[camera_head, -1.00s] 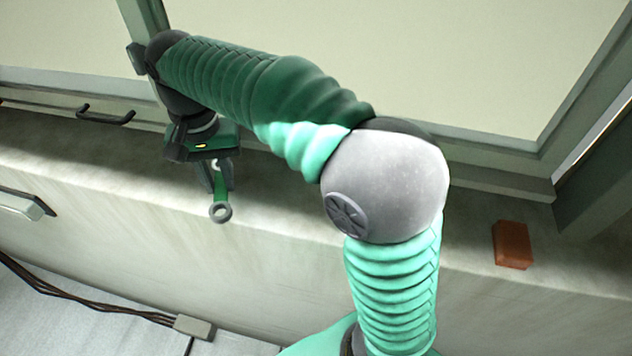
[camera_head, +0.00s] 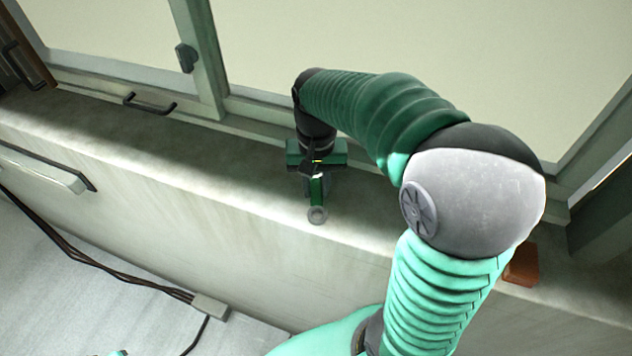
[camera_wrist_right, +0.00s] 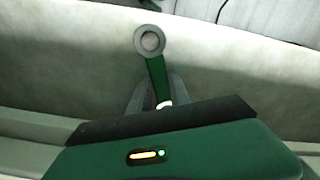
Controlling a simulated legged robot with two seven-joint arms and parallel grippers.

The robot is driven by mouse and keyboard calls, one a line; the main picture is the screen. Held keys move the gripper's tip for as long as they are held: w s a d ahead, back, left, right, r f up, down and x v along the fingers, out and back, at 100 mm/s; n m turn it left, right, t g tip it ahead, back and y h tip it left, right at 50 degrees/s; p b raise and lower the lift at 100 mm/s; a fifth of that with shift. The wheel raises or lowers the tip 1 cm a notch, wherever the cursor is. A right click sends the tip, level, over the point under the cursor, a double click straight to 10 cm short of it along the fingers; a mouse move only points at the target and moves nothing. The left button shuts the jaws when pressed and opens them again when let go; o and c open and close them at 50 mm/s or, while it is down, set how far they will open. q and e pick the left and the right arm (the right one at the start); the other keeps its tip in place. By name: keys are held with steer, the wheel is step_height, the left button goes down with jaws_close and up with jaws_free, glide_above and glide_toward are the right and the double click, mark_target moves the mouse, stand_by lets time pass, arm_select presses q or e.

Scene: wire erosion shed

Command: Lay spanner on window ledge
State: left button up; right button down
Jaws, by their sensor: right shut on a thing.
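The spanner has a green handle and a grey ring end (camera_head: 317,215). My right gripper (camera_head: 318,186) is shut on it, pointing down at the window ledge (camera_head: 220,165). In the head view the ring end shows over the ledge's front edge. In the right wrist view the spanner (camera_wrist_right: 157,78) sticks out between the fingers, ring outward, against the pale ledge (camera_wrist_right: 70,60). I cannot tell whether it touches the ledge. The gripped end is hidden. My left gripper is not in view.
An orange-brown block (camera_head: 522,265) sits at the right, partly behind my right arm. Cables and a grey box (camera_head: 209,307) are below the ledge. The ledge left of my gripper is clear.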

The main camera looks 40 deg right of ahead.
mark_target(317, 189)
steer(key=shift+w+d, duration=0.15)
steer(key=c, duration=1.2)
jaws_free()
steer(key=shift+d+f, duration=0.15)
steer(key=shift+d, duration=0.15)
steer(key=shift+a, duration=0.15)
steer(key=shift+a, duration=0.1)
steer(key=shift+r, duration=0.35)
step_height(317, 189, up, 12)
steer(key=b, duration=0.1)
steer(key=shift+f, duration=0.25)
